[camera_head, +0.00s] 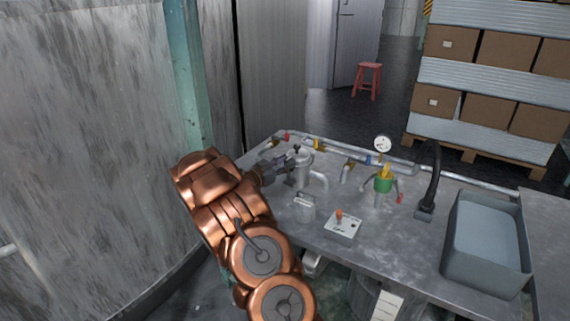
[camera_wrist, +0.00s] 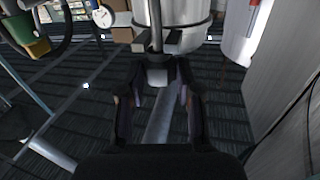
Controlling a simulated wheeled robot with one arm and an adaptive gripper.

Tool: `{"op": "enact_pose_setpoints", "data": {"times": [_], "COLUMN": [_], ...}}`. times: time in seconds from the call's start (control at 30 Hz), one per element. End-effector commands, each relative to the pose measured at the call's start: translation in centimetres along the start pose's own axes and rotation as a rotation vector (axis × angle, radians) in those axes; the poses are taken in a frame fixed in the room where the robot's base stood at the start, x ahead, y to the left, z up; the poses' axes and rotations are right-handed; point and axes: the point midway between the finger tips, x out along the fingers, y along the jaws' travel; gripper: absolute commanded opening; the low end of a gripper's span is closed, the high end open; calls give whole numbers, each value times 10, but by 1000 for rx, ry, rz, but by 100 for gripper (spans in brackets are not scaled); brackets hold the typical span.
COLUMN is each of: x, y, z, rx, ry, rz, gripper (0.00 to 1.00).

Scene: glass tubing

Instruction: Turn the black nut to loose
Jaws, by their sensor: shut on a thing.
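My gripper (camera_head: 283,165) reaches in from the left to the top of a silver metal vessel (camera_head: 303,176) on the bench. The black nut (camera_head: 296,149) shows as a small dark piece at the vessel's top. In the wrist view, my gripper (camera_wrist: 158,62) has its two fingers on either side of the dark nut (camera_wrist: 157,76), with a thin grey rod rising from it. The fingers are closed on the nut. The nut's far side is hidden, and its thread cannot be made out.
A pipe with coloured valves runs along the back of the bench (camera_head: 410,240). A green-and-yellow fitting (camera_head: 383,183), a gauge (camera_head: 382,144), a switch box (camera_head: 343,225), a black tap (camera_head: 432,180) and a grey basin (camera_head: 487,240) stand to the right. The bench front is mostly clear.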

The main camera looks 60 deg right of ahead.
Motion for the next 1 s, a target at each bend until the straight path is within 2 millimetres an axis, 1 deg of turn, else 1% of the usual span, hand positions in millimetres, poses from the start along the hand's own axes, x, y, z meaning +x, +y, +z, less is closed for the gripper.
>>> {"op": "enact_pose_setpoints", "data": {"times": [0.03, 0.07, 0.27, 0.47, 0.9, 1.0], "x": [0, 0, 0, 0, 2, 3], "y": [0, 0, 0, 2, 9, 9], "z": [0, 0, 0, 2, 6, 4], "rx": [0, 0, 0, 0, -2, 2], "ry": [0, 0, 0, -2, -12, -11], "rz": [0, 0, -7, -51, -283, -340], "gripper": [3, 0, 0, 0, 0, 0]}}
